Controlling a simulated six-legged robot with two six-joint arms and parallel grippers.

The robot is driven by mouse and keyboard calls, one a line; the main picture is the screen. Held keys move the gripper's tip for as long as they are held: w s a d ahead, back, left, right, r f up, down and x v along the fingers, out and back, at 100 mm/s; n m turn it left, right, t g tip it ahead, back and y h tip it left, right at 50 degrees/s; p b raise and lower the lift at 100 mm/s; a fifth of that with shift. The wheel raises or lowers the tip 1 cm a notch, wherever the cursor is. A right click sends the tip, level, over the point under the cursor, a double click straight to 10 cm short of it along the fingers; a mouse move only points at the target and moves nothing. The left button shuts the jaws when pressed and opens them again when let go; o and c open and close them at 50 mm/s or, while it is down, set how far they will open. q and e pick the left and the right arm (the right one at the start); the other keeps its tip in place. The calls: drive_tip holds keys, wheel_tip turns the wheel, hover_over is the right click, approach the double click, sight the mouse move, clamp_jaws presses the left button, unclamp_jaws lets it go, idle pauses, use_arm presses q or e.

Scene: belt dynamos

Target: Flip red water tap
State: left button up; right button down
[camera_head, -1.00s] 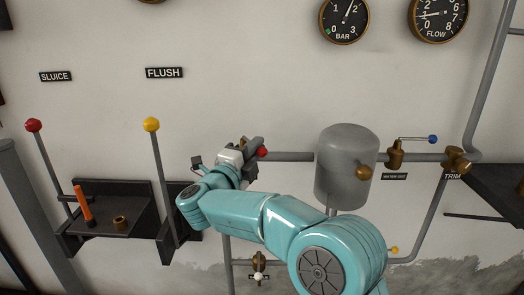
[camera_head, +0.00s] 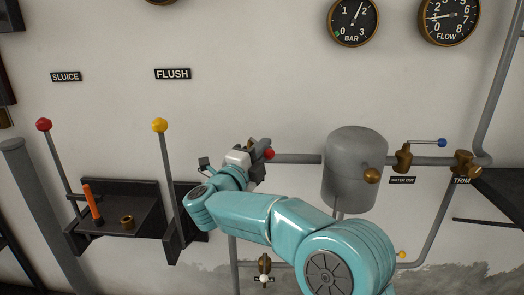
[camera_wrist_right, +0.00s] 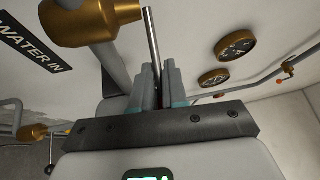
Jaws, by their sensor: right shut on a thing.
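The red water tap's round red knob (camera_head: 269,153) shows at the right end of my right gripper (camera_head: 257,152) in the head view. The gripper hides most of the tap there. In the right wrist view my right gripper's fingers (camera_wrist_right: 153,88) are shut on the tap's thin metal lever (camera_wrist_right: 151,40). The lever sticks up past the fingertips. The tap's brass body (camera_wrist_right: 88,22) is close by on the left, beside a "WATER IN" label (camera_wrist_right: 30,45). The red knob is not seen in the wrist view. My left gripper is not in view.
A grey tank (camera_head: 354,160) stands right of the gripper on the pipe, with a blue-ended tap (camera_head: 405,157) beyond it. A yellow-topped lever (camera_head: 167,185) and a red-topped lever (camera_head: 57,165) stand left. A lower white-knobbed tap (camera_head: 264,268) is below.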

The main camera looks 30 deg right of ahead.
drive_tip(key=shift+s+d, duration=0.1)
drive_tip(key=shift+s, duration=0.05)
drive_tip(key=c, duration=1.4)
unclamp_jaws()
drive_tip(key=shift+c, duration=0.2)
drive_tip(key=o, duration=0.5)
drive_tip(key=shift+s+r, duration=0.25)
drive_tip(key=shift+s, duration=0.05)
drive_tip(key=shift+s+r, duration=0.1)
drive_tip(key=shift+r, duration=0.05)
drive_tip(key=shift+w+f, duration=0.3)
drive_tip(key=shift+w, duration=0.1)
drive_tip(key=v, duration=1.6)
drive_tip(key=shift+a, duration=0.25)
drive_tip(key=shift+f, duration=0.15)
